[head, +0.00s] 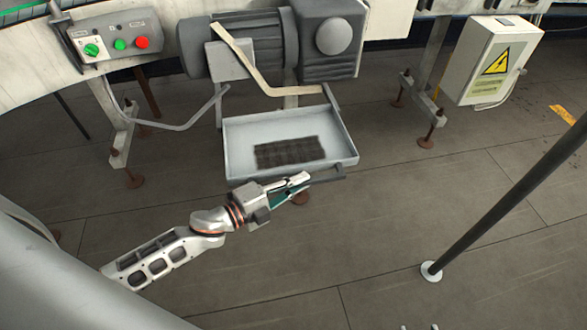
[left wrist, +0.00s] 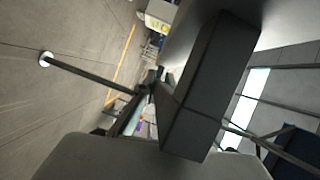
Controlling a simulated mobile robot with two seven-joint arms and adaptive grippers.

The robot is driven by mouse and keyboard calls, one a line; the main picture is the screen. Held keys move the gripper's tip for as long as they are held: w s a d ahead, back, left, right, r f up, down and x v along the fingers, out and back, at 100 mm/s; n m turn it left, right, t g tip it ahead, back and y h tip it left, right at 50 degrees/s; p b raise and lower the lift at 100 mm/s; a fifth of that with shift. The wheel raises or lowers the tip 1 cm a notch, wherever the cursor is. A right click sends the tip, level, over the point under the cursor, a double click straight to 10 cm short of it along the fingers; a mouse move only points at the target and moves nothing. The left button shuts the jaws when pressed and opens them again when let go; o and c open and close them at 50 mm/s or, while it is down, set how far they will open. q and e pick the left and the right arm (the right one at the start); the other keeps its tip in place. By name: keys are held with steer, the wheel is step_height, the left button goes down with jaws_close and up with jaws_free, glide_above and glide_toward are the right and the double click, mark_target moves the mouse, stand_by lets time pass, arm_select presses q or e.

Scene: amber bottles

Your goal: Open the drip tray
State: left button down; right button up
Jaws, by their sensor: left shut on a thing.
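The drip tray (head: 238,140) is a shallow light grey tray with a dark grate lying in it, below the motor in the head view. It stands out in front of the conveyor frame, and its inside shows. A dark bar handle (head: 333,174) runs along its front edge. My left gripper (head: 303,183) reaches in from the lower left and is shut on the handle, hiding its left part. In the left wrist view a dark bar (left wrist: 197,95), apparently the handle, stands large across the middle and hides much of the fingers.
Above the tray are a grey motor (head: 330,38) and a control box (head: 108,38) with green and red buttons. A white electrical cabinet (head: 490,62) hangs at the upper right. A dark slanted pole (head: 505,195) stands on the floor at the right. The floor before the tray is clear.

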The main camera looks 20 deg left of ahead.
arm_select(q)
steer(key=shift+s+d, duration=0.4)
steer(key=shift+s, duration=0.2)
steer(key=c, duration=2.1)
jaws_free()
steer(key=v, duration=1.2)
